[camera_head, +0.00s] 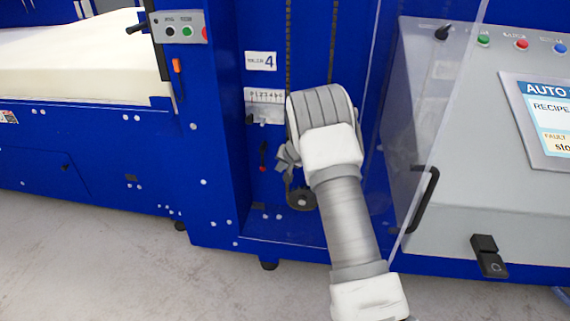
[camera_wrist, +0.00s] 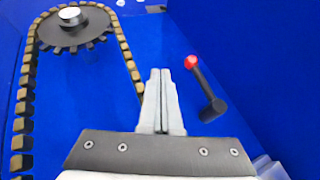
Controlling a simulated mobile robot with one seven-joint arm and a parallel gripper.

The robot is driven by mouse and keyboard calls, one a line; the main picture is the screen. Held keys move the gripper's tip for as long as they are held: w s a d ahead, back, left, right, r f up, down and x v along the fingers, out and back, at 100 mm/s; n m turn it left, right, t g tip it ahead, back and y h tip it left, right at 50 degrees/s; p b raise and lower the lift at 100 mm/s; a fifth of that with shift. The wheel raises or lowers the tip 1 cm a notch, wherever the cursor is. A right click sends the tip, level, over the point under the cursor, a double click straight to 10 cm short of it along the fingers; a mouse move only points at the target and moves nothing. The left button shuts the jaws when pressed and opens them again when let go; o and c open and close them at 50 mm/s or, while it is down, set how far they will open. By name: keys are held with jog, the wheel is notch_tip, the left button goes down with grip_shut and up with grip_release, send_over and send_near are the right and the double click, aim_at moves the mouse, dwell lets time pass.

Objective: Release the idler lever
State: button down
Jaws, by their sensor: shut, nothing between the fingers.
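The idler lever (camera_wrist: 207,88) is a short black arm with a red knob (camera_wrist: 191,62) at one end, on the blue panel. In the head view the lever (camera_head: 263,150) shows small, with its red knob at the lower end, left of my gripper. My gripper (camera_wrist: 160,72) is shut and empty, its two fingers together. In the wrist view it lies left of the lever, with a gap between them in the picture. In the head view my gripper (camera_head: 284,157) is partly hidden by my wrist. A toothed sprocket (camera_wrist: 75,38) carries a chain (camera_wrist: 128,60) left of the fingers.
The sprocket also shows in the head view (camera_head: 302,199), below my gripper. A clear panel (camera_head: 432,110) with a black handle (camera_head: 424,200) stands to the right, before a grey control console (camera_head: 450,190). A foam block (camera_head: 80,60) lies at the left.

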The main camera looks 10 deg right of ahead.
jog(key=shift+w+a+r, duration=0.1)
jog(key=shift+w+a, duration=0.45)
jog(key=shift+a, duration=0.3)
jog(key=shift+w+a, duration=0.5)
jog(key=shift+a, duration=0.3)
jog(key=shift+b, duration=0.3)
